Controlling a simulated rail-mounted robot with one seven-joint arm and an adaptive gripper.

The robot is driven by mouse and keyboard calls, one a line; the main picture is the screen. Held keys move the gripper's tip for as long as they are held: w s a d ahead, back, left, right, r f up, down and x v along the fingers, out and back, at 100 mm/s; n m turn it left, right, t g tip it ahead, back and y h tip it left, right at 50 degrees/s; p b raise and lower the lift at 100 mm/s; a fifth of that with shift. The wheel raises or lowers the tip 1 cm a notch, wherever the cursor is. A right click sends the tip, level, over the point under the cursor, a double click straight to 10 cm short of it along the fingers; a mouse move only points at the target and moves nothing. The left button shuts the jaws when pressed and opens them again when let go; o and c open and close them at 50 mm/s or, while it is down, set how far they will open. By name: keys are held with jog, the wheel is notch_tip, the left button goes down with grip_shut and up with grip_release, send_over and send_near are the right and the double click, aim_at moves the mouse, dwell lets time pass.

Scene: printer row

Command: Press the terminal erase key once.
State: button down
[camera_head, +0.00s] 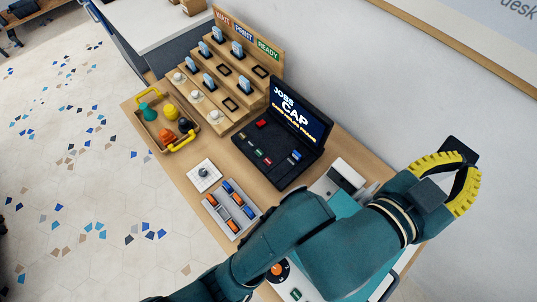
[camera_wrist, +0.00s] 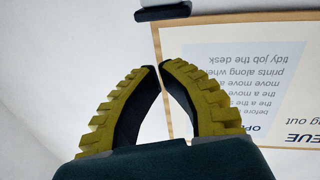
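The terminal (camera_head: 285,130) is a black, laptop-like unit on the wooden desk, with its lid raised and a lit screen (camera_head: 297,110) reading "JOBS CAP" and a smaller orange line. Its deck carries several small coloured keys: a red key (camera_head: 262,123) at the upper left, a blue key (camera_head: 296,155) at the right, and others along the front. Key labels are too small to read, so I cannot tell which is erase. My gripper (camera_head: 460,150) is up to the right of the terminal, apart from it. In the wrist view its yellow ribbed fingers (camera_wrist: 157,68) come together at the tips, empty.
A stepped wooden rack (camera_head: 228,85) with blue-white items stands behind. A tray (camera_head: 165,120) of coloured pieces, a white knob plate (camera_head: 204,175) and a grey switch panel (camera_head: 231,209) lie left of the terminal. My arm crosses the near desk. A framed notice (camera_wrist: 240,80) faces the wrist.

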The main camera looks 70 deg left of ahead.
jog(key=a+f+n+g+y+p, duration=0.1)
jog(key=a+f+n+g+p, duration=0.2)
jog(key=a+f, duration=0.6)
jog(key=n+g+p, duration=0.6)
jog(key=n+g, duration=0.1)
jog(key=n, duration=0.2)
send_over(270, 160)
notch_tip(270, 160, down, 20)
jog(key=shift+r+y, duration=0.15)
jog(key=shift+y, duration=0.15)
jog(key=shift+d, duration=0.1)
notch_tip(270, 160, down, 8)
jog(key=b, duration=0.7)
jog(key=shift+b, duration=0.35)
jog(key=shift+f, duration=0.35)
jog(key=shift+f, duration=0.15)
